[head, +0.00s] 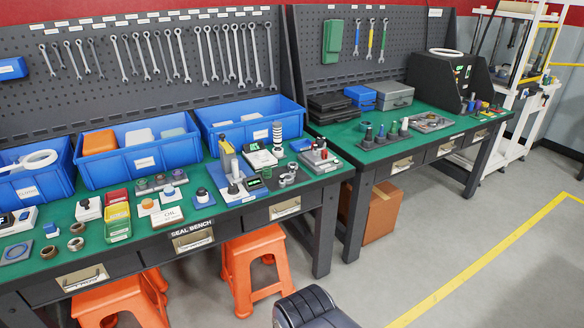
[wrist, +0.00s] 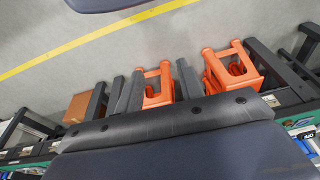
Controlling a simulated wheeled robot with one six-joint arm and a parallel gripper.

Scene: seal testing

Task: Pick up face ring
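Several small rings lie at the front left of the seal bench in the head view. A dark ring (head: 48,252) and a brownish ring (head: 76,244) lie near the front edge, with another brownish ring (head: 77,228) just behind. A flat grey-blue ring on a pad (head: 17,252) lies further left. I cannot tell which one is the face ring. My gripper (wrist: 160,75) shows in the wrist view as two grey fingers spread apart, with nothing between them. It is away from the rings, and floor and orange stools show beyond it.
The seal bench (head: 190,238) is crowded with blue bins (head: 135,165), bottles and small parts. Orange stools (head: 252,262) stand beneath its front edge. A second bench (head: 365,150) stands to the right, with a cardboard box (head: 382,212) under it. Floor (head: 440,250) at right is clear.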

